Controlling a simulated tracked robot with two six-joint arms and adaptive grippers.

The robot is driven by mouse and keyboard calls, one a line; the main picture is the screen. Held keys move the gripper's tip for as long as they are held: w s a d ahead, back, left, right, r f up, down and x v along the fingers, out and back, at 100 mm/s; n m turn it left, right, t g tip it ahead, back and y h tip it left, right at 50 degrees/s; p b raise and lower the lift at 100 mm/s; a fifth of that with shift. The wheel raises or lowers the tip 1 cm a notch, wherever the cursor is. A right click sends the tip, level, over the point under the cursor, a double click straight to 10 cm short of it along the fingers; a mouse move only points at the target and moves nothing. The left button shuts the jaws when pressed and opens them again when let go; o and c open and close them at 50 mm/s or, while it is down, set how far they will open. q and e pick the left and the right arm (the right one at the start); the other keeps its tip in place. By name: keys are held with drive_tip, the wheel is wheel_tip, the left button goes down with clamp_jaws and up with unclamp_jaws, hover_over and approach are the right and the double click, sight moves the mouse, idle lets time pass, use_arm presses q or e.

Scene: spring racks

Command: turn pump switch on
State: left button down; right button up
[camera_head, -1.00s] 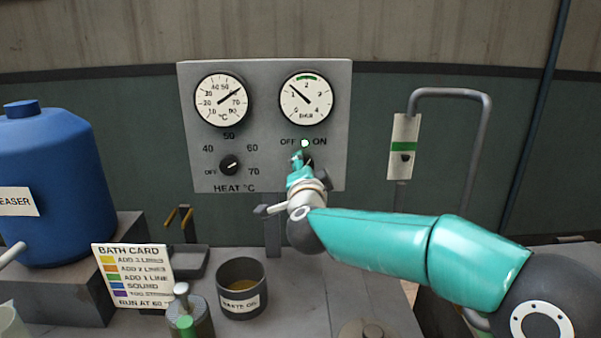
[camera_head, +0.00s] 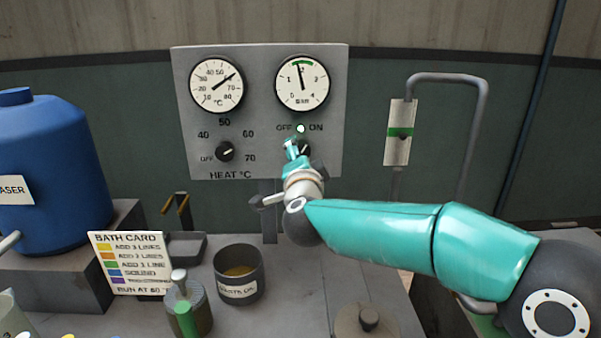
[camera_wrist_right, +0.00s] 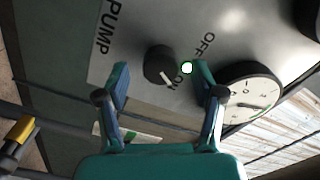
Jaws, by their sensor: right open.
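The pump switch is a round dark knob on the grey panel (camera_head: 260,110). It is partly hidden behind my right gripper (camera_head: 294,149) in the head view. In the right wrist view the knob (camera_wrist_right: 158,64) shows clearly, its white mark turned towards ON. A small lamp (camera_head: 301,128) between OFF and ON is lit. My right gripper (camera_wrist_right: 161,78) is open, with a finger on either side of the knob in that view. I cannot tell if it touches the knob. The bar gauge needle (camera_head: 301,78) points up to the green band. My left gripper is not in view.
The heat knob (camera_head: 225,152) and temperature gauge (camera_head: 217,84) are left on the panel. A flow tube (camera_head: 400,150) with its float at the green band stands right. A blue drum (camera_head: 50,175), bath card (camera_head: 130,262) and dark pot (camera_head: 239,287) stand left and below.

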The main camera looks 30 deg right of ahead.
drive_tip(key=v, duration=1)
drive_tip(key=shift+s+a, duration=0.1)
drive_tip(key=shift+s, duration=0.05)
